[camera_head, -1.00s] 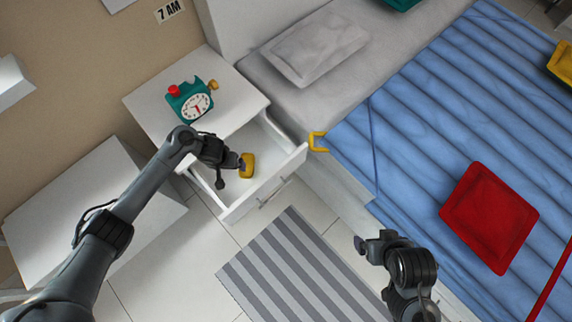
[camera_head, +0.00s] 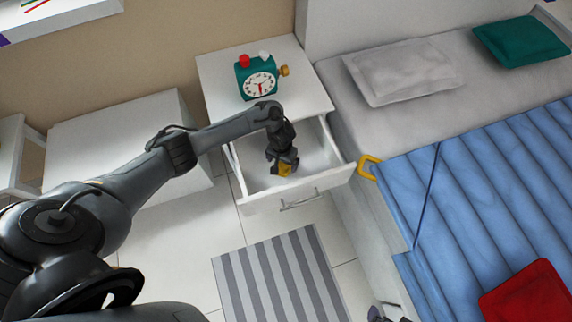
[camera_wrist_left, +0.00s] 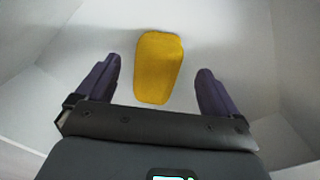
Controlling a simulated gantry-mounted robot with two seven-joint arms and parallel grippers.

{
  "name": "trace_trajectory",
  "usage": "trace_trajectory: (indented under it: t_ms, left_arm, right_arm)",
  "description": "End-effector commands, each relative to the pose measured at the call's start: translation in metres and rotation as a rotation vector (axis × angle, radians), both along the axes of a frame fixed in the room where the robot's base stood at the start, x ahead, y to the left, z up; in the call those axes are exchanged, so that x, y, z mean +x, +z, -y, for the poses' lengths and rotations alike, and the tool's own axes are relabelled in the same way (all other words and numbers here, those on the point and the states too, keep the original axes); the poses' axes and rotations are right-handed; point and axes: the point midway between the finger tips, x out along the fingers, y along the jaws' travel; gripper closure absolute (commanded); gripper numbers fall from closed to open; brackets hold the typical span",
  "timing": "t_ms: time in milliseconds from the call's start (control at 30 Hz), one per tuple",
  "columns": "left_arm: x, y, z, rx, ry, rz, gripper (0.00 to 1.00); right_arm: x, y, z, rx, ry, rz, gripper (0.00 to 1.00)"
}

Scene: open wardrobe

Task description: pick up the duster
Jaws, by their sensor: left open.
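The duster (camera_head: 285,169) is a small yellow block lying in the open white drawer (camera_head: 318,187). In the left wrist view the duster (camera_wrist_left: 159,68) lies between my two dark fingers, with a gap on each side. My left gripper (camera_head: 284,163) points down into the drawer over the duster and hides part of it in the head view. Its jaws (camera_wrist_left: 157,68) are open and do not visibly touch the duster. Only a small part of my right gripper (camera_head: 378,313) shows at the bottom edge of the head view, and its jaws cannot be made out.
A green alarm clock (camera_head: 257,78) stands on the nightstand top (camera_head: 305,88) behind the drawer. A yellow handle-like loop (camera_head: 368,167) sits by the bed at the drawer's right. The bed (camera_head: 505,190) fills the right side. A striped rug (camera_head: 272,275) lies on the floor in front.

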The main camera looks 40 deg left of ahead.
Motion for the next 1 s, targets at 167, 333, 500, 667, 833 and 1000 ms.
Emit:
trace_trajectory:
  t_ms: [167, 333, 500, 667, 833, 1000]
  left_arm:
    - [0.0, -0.016, 0.001, 0.0, 0.0, 0.0, 0.05]
    - [0.0, -0.036, 0.002, 0.001, -0.001, 0.0, 0.05]
    - [0.0, -0.05, 0.002, 0.001, -0.001, 0.001, 0.05]
    - [0.0, -0.049, 0.002, 0.001, -0.001, 0.001, 0.05]
    - [0.0, -0.049, 0.002, 0.001, -0.001, 0.001, 0.15]
    - [0.0, -0.049, 0.002, 0.001, -0.001, 0.001, 0.41]
  right_arm:
    - [0.0, -0.015, 0.0, 0.0, 0.0, 0.001, 0.06]
    - [0.0, -0.034, 0.0, -0.001, 0.0, 0.0, 0.06]
    - [0.0, -0.045, 0.001, -0.002, 0.001, -0.002, 0.06]
    - [0.0, -0.044, 0.001, -0.003, 0.001, -0.002, 0.06]
    - [0.0, -0.043, 0.001, -0.003, 0.001, -0.002, 0.06]
    - [-0.001, -0.043, 0.001, -0.003, 0.001, -0.002, 0.06]
